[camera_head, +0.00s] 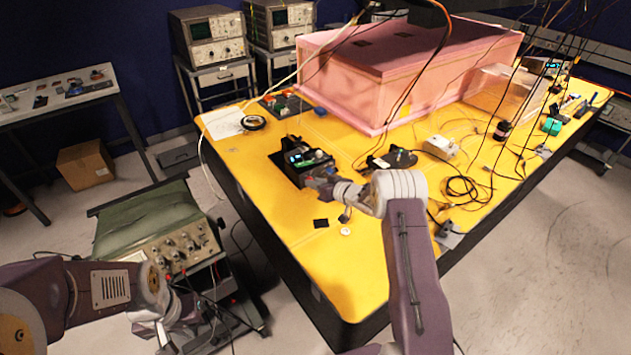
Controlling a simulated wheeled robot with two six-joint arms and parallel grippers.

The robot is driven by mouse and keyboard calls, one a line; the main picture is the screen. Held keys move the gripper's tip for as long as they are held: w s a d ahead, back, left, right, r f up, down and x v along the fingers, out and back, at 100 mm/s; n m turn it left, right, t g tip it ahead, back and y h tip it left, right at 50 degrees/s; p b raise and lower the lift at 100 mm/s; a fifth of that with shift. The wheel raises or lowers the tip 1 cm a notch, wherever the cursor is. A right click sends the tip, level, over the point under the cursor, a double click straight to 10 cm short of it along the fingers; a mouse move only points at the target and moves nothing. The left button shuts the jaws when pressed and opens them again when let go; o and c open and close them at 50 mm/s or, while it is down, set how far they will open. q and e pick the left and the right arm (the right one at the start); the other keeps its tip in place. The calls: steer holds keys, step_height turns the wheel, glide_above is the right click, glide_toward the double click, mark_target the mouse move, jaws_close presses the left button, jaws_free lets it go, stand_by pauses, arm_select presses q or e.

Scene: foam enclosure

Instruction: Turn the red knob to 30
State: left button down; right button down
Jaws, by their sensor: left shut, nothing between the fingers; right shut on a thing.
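A small black box device (304,162) with a lit display and a green part stands on the yellow table. My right gripper (322,183) is at the front right side of this device, with its fingers shut at the device's face. The red knob is too small and too covered by the fingers to make out clearly, and its setting cannot be read. My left gripper (170,343) is shut and empty, low at the left, beside the table and in front of the green-topped instrument.
The yellow table (275,215) carries a large pink foam enclosure (400,70), a white box (440,147), cables and small parts. A green-topped instrument (150,220) stands on a cart at the left. The table's front left corner is mostly clear.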

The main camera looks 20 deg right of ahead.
steer(key=c, duration=1.3)
jaws_free()
steer(key=shift+o, duration=0.2)
steer(key=shift+s+d, duration=0.1)
steer(key=b+v, duration=0.1)
steer(key=v, duration=0.8)
